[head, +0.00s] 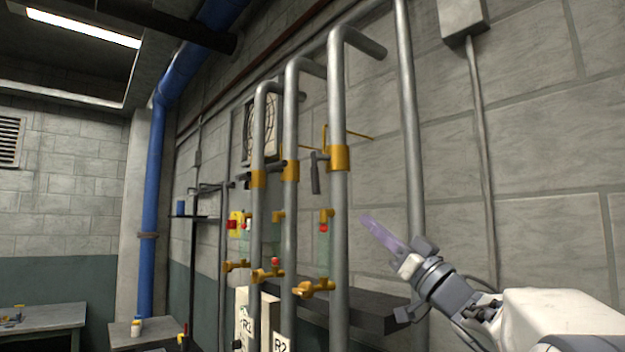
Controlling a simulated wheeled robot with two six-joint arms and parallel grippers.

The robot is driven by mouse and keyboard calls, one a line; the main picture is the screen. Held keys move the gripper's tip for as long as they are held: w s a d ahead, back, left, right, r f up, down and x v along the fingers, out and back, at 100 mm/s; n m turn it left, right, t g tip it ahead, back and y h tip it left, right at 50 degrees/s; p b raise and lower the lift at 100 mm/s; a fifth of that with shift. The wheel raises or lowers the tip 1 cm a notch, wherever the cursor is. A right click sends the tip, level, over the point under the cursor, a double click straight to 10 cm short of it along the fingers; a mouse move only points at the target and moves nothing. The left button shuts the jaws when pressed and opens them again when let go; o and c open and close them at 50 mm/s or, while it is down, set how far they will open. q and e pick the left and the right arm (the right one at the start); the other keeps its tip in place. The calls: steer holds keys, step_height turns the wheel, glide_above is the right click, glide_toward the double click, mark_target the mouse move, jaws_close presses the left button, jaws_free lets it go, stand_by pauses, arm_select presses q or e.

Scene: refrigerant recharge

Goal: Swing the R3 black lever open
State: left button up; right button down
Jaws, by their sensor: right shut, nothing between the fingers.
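Three grey vertical pipes carry brass collars. The rightmost pipe (338,230) has a brass collar (339,157) with a black lever (315,178) on its left side, its handle hanging down. I take this as the R3 lever, though no R3 label shows. My right gripper (368,222) is shut and empty, with pale purple fingers pointing up and left. In the picture it is right of the rightmost pipe and below the lever, apart from both. My left gripper is not in view.
The middle pipe (290,220), labelled R2 (281,345), has another dark lever (275,167) pointing left. Brass valves (317,287) stand low by the pipes. A dark shelf (375,305) is behind them. A thinner pipe (410,130) runs near my right gripper. Tables (45,318) stand at the lower left.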

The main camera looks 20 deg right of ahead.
mark_target(318, 175)
steer(key=shift+w+a+r+n+g+y+p, duration=0.25)
steer(key=shift+w+a+r+n+y+p, duration=0.25)
steer(key=shift+w+a+r+p, duration=0.7)
steer(key=shift+w+a+r+n+g+y+p, duration=0.2)
steer(key=shift+w+a+r+n+y+p, duration=0.25)
steer(key=shift+w+r+p, duration=1.35)
steer(key=shift+w+a+r+n+g+y+p, duration=0.3)
steer(key=shift+w+a+r+y+p, duration=0.6)
steer(key=shift+p, duration=1.05)
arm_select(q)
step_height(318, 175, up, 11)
arm_select(e)
steer(key=shift+s+a+r, duration=0.1)
steer(key=shift+r, duration=0.1)
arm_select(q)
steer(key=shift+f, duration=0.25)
